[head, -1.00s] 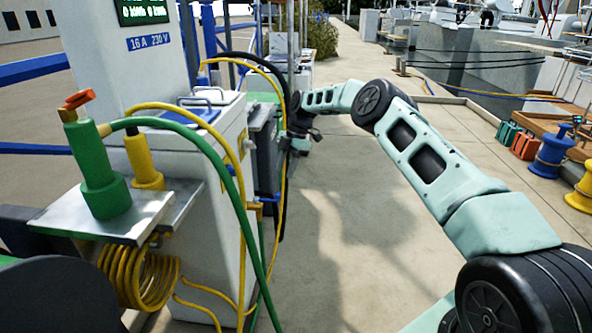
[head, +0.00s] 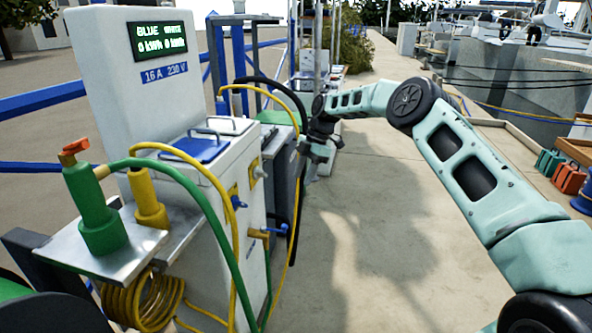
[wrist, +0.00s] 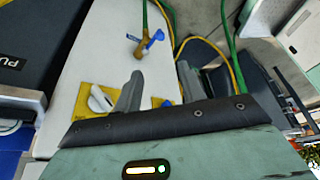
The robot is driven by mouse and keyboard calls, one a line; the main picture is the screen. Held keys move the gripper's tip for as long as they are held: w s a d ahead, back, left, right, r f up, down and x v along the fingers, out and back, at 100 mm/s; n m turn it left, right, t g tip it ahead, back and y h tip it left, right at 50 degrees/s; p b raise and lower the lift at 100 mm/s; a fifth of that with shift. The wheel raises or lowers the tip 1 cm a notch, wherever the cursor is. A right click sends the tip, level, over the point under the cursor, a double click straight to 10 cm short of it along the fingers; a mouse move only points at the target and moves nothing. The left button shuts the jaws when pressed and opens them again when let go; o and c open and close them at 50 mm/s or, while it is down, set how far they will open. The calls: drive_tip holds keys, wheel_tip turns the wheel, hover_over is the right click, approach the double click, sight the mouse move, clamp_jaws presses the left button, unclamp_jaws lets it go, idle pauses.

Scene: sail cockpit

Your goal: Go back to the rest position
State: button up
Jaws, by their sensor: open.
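My gripper (head: 316,152) is at the end of my outstretched arm, just right of the white power pedestal (head: 128,58) and its cabinet. In the wrist view, the two grey fingers of my gripper (wrist: 160,88) stand apart with nothing between them. Beyond them is a white panel (wrist: 95,55) with a blue-handled valve (wrist: 146,46) and a white knob (wrist: 100,99) on a yellow plate. The fingers look apart from the panel, though the exact gap is hard to judge.
A green plug (head: 92,205) and a yellow plug (head: 147,200) stand on a metal shelf left. Green and yellow hoses loop down in front of the cabinet. Paved walkway (head: 370,250) is open below my arm. Coloured crates (head: 568,178) stand at right.

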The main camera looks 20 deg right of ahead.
drive_tip(key=shift+a, duration=0.1)
drive_tip(key=s+a+r+m, duration=0.1)
drive_tip(key=s+a+r, duration=0.25)
drive_tip(key=a, duration=0.35)
drive_tip(key=s+a+r, duration=0.3)
drive_tip(key=a+r, duration=0.1)
drive_tip(key=a, duration=0.3)
drive_tip(key=s+a+r+m+h, duration=0.1)
drive_tip(key=s+a+r+m, duration=0.1)
drive_tip(key=s+a, duration=0.35)
drive_tip(key=s+a+r+m+h, duration=0.1)
drive_tip(key=s+a+r, duration=0.15)
drive_tip(key=s, duration=0.55)
drive_tip(key=s+a+m+h, duration=0.1)
drive_tip(key=s+a+m, duration=0.2)
drive_tip(key=s, duration=1.1)
drive_tip(key=s+d+f+m, duration=0.1)
drive_tip(key=s+d+m, duration=0.2)
drive_tip(key=s, duration=0.5)
drive_tip(key=s+d+m, duration=0.2)
drive_tip(key=s+d, duration=0.2)
drive_tip(key=s, duration=0.5)
wheel_tip(320, 180, up, 18)
drive_tip(key=w+p, duration=0.1)
drive_tip(key=p, duration=1.7)
drive_tip(key=shift+a+t+h, duration=0.3)
drive_tip(key=shift+t+h, duration=0.1)
drive_tip(key=shift+f, duration=0.1)
